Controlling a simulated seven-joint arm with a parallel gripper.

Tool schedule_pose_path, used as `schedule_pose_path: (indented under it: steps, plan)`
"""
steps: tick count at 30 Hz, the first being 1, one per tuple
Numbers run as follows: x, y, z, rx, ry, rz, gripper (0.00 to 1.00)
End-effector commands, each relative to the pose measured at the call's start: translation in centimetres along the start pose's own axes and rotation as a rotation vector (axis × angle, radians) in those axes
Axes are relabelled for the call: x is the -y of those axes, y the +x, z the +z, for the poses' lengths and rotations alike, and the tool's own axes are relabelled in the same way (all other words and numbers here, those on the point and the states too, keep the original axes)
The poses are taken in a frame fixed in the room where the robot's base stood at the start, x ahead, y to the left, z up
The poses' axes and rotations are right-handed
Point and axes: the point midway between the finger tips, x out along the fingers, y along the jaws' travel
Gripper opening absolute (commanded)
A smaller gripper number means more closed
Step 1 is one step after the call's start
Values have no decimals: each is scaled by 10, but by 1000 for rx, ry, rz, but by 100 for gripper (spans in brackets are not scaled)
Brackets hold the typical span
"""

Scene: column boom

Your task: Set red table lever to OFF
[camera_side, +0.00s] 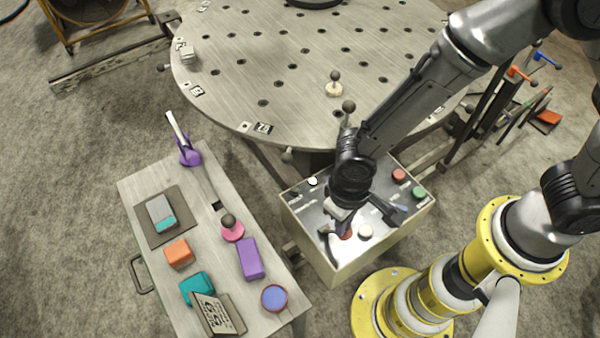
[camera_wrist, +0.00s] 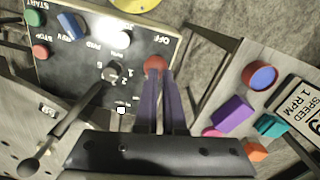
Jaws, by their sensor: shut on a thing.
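The red lever knob (camera_wrist: 155,65) stands on the control box's dark-looking panel, beside the printed word OFF in the wrist view. In the side view the red knob (camera_side: 346,235) shows only partly beneath my gripper, near the front edge of the panel. My gripper (camera_wrist: 159,78) has its two long fingers close together at the knob, shut on it. In the side view my gripper (camera_side: 339,236) reaches down to the same spot. The lever's shaft and slot are hidden by the knob and fingers, so its exact setting cannot be read.
The control box (camera_side: 333,270) also bears a white knob (camera_side: 365,232), a red STOP button (camera_side: 398,175) and a green START button (camera_side: 418,193). A long black-balled lever (camera_wrist: 75,120) rises close beside my gripper. A side table (camera_side: 155,188) with several coloured blocks stands left.

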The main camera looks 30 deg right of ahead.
Motion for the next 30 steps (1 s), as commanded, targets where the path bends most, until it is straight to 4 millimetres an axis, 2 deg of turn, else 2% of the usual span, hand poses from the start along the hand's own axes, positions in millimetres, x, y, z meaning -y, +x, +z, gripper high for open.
schedule_pose_path:
  steps: [1,14,17,21,30]
  plan:
    - [-4,6,8,23,1,16,0]
    - [-4,4,6,28,2,18,0]
    - [-3,-6,-3,21,3,13,0]
    - [1,-29,-24,7,4,3,0]
    - [10,-83,12,1,-3,-1,0]
